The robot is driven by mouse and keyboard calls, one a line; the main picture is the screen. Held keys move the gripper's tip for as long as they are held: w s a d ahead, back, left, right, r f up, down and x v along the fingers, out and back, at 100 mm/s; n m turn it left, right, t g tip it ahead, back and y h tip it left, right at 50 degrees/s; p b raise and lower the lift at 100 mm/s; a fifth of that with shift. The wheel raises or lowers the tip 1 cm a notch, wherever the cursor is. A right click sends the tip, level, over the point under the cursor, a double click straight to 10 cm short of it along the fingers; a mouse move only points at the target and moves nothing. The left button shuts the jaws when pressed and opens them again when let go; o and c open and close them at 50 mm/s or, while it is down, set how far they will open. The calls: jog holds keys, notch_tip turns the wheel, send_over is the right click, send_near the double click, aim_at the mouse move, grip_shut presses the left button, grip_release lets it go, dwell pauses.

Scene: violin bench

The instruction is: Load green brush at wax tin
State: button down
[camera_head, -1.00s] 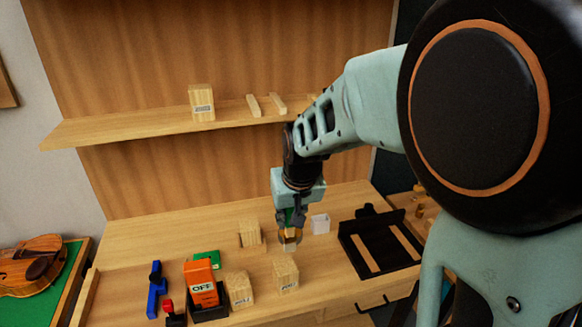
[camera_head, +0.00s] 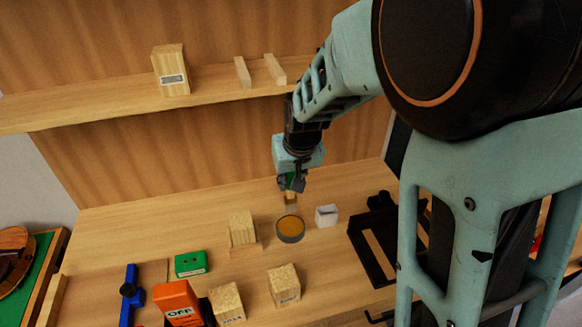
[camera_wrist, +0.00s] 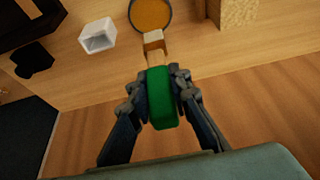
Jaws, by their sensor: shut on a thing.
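The green brush (camera_wrist: 162,98) is held between the fingers of my gripper (camera_wrist: 158,88), which is shut on its green handle. Its pale head (camera_wrist: 154,42) points away from my gripper in the wrist view and downward in the head view. The wax tin (camera_head: 290,229) is a round grey tin with amber wax, standing on the bench. In the head view my gripper (camera_head: 292,183) is above and behind the tin, with the brush apart from the wax. The tin's rim (camera_wrist: 170,25) shows just beyond the brush head in the wrist view.
A white open box (camera_head: 327,215) stands right of the tin, and a black frame (camera_head: 370,245) farther right. Wooden blocks (camera_head: 242,228) (camera_head: 284,285), a green box (camera_head: 190,264) and an orange OFF block (camera_head: 178,303) stand left and in front. A shelf (camera_head: 210,98) runs behind.

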aim_at(291, 198)
jog(key=shift+s+f+b, duration=0.1)
jog(key=shift+f+b, duration=1.9)
jog(key=shift+f, duration=0.8)
jog(key=shift+f+b, duration=0.5)
jog(key=shift+f, duration=0.05)
jog(key=shift+r+p, duration=2.45)
jog(key=shift+r, duration=1.1)
